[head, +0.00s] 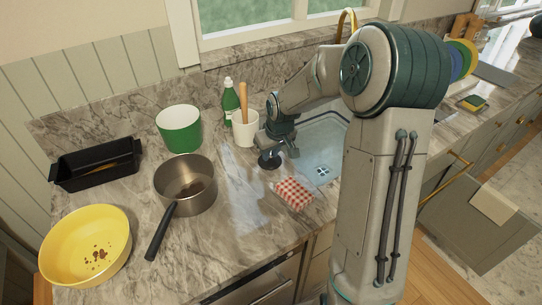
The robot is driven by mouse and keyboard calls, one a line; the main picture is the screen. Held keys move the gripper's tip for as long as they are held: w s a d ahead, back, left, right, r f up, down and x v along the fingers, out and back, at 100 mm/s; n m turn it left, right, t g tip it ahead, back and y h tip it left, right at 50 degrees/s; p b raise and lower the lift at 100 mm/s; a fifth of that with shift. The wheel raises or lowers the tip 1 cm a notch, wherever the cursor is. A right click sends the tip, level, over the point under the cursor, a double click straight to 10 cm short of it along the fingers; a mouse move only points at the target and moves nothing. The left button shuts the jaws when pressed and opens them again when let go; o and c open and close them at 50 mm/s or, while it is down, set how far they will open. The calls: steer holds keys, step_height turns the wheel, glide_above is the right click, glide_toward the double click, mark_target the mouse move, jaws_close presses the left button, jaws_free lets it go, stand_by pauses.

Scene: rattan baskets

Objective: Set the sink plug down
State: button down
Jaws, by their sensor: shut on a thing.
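My gripper (277,151) is at the left edge of the sink (323,160), low over the marble counter. It is shut on the sink plug (268,161), a small dark round thing under the fingers. Whether the plug touches the counter or hangs just above it cannot be told from this view. Part of the plug is hidden by the gripper. The sink basin is partly hidden behind my arm, and its drain shows in the bottom.
A red-checked cloth (292,194) lies just in front of my gripper. A white crock (245,129) and green bottle (230,105) stand behind it. A steel pan (185,171), green pot (179,131), yellow bowl (85,243) and black loaf tin (94,174) stand left.

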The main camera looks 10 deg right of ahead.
steer(key=shift+f, duration=1.15)
steer(key=shift+f, duration=0.15)
steer(key=c, duration=1.3)
jaws_free()
